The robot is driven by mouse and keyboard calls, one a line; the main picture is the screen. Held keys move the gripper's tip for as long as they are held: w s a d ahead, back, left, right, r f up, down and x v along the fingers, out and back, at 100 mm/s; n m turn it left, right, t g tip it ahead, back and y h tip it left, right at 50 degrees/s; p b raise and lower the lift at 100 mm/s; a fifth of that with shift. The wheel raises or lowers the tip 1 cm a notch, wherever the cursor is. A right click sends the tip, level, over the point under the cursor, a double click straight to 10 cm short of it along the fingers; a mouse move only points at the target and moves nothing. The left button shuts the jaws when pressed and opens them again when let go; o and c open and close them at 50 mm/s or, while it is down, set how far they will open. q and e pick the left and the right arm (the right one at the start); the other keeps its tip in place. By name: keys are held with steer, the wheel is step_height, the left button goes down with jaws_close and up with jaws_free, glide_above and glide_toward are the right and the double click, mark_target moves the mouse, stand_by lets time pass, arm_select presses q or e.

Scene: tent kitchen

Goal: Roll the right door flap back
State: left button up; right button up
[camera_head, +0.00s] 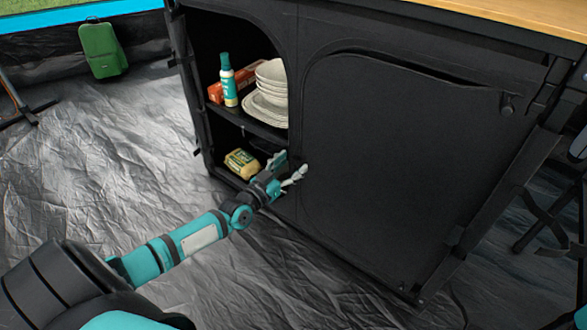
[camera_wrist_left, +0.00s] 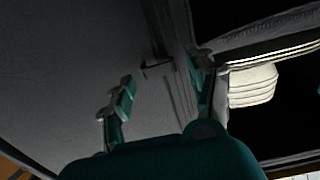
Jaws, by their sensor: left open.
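The right door flap (camera_head: 400,160) is a black fabric panel on the front of the black camp cupboard (camera_head: 292,60). It hangs down and covers the right opening, with a curved seam along its left and top edges. My left gripper (camera_head: 291,172) is open in front of the strip between the two openings, near the flap's lower left edge. In the left wrist view the two fingers of my left gripper (camera_wrist_left: 160,98) stand apart, with the dark fabric (camera_wrist_left: 60,80) beyond them. I cannot tell whether a finger touches the fabric. My right gripper is not in view.
The left opening is uncovered. Its shelf holds stacked plates (camera_head: 268,92), a teal-capped bottle (camera_head: 228,82) and an orange box (camera_head: 246,74); a yellow package (camera_head: 242,162) lies below. A wooden top (camera_head: 530,12) lies above. A green case (camera_head: 102,48) stands behind. Crumpled grey floor (camera_head: 110,150) is clear at left.

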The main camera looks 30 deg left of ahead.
arm_select(q)
steer(key=shift+w+d, duration=0.1)
steer(key=shift+w, duration=0.6)
jaws_close()
